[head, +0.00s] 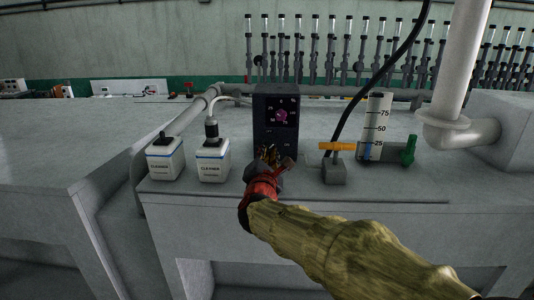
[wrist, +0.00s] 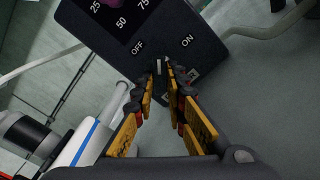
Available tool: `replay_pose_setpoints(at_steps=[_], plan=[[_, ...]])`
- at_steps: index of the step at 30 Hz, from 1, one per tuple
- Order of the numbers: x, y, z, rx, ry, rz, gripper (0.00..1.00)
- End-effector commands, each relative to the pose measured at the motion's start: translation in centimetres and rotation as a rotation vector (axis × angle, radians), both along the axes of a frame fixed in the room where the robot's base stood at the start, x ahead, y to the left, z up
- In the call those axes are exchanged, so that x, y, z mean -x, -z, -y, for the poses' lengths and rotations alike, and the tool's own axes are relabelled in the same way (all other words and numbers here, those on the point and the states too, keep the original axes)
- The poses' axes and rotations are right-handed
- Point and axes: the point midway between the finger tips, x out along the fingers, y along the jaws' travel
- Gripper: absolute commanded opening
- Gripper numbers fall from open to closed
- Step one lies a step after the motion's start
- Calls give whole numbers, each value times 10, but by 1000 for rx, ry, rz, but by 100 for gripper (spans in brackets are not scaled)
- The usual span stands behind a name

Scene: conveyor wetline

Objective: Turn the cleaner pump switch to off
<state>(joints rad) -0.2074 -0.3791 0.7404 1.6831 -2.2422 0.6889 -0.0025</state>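The dark pump box (head: 276,108) stands on the bench in the head view, with a magenta dial on its upper face. In the wrist view its panel (wrist: 110,50) is tilted and shows the labels OFF, at left, and ON, at right. A small pale switch (wrist: 158,67) shows below and between these labels, partly hidden by my fingertips. My gripper (wrist: 161,82) is at the panel, its yellow-padded fingers a narrow gap apart, with the switch at their tips. I cannot tell whether they touch it. In the head view my gripper (head: 268,156) covers the box's lower front.
Two white cleaner bottles (head: 164,158) (head: 213,160) stand left of the box. At right are a grey valve with an orange handle (head: 337,147), a graduated cylinder (head: 376,122) and a green fitting (head: 409,150). A black hose (head: 372,88) rises behind the valve.

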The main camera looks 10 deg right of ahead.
Motion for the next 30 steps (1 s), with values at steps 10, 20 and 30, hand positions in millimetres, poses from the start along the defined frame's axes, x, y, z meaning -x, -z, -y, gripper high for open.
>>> replay_pose_setpoints(at_steps=[10, 20, 30], plan=[[0, 0, 0, 0, 0, 0, 0], [0, 0, 0, 19, 1, -5, 0], [0, 3, 1, 197, 1, -62, 0]])
